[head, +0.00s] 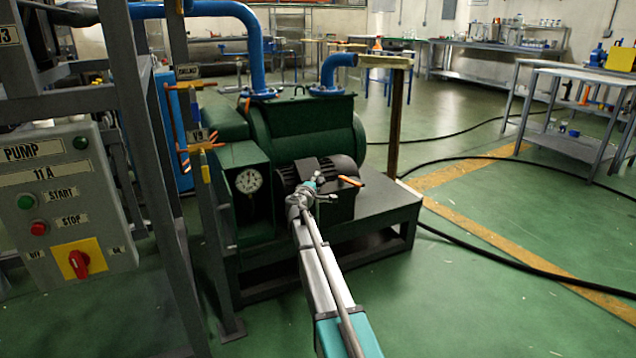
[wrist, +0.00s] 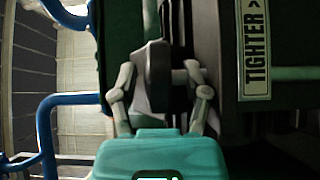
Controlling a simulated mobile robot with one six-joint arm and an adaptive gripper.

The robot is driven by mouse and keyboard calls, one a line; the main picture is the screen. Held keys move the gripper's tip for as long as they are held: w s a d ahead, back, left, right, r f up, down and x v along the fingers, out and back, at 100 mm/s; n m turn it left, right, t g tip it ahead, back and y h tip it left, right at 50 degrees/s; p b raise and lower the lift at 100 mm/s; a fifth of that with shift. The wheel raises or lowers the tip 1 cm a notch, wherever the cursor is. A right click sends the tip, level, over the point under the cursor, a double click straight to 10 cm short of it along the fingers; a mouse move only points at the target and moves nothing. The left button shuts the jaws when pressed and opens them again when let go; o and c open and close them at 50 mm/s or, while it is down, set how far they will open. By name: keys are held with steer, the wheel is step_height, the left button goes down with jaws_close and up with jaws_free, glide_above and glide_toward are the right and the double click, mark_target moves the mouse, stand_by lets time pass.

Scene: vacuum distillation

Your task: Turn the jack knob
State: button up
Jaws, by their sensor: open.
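A dark knob (wrist: 158,63), which looks like the jack knob, stands in the middle of the wrist view. My gripper (wrist: 160,78) is open, with one finger on each side of the knob. A gap shows on the left; on the right, I cannot tell whether the fingertip touches it. A "TIGHTER" label (wrist: 255,48) with an arrow is on the dark panel to the right. In the head view my gripper (head: 308,190) is small and in front of the green pump's motor (head: 342,205); the knob cannot be made out there.
The green pump (head: 310,128) stands on a dark base (head: 385,205). A gauge (head: 248,181) sits left of my arm. A grey frame post (head: 135,130) and the pump control box (head: 65,200) are at the left. Black hoses cross the open green floor (head: 470,300) at the right.

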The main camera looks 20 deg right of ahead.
steer(key=shift+w+d, duration=0.1)
jaws_close()
stand_by(0.4)
steer(key=shift+w+m+g+h, duration=0.1)
steer(key=shift+m+g+h, duration=0.3)
steer(key=shift+g+h, duration=0.1)
steer(key=shift+m+g+h, duration=0.9)
steer(key=shift+m+g, duration=0.1)
steer(key=shift+g, duration=0.2)
steer(key=shift+m+g+h, duration=0.5)
steer(key=shift+m+g, duration=0.1)
steer(key=shift+g, duration=0.2)
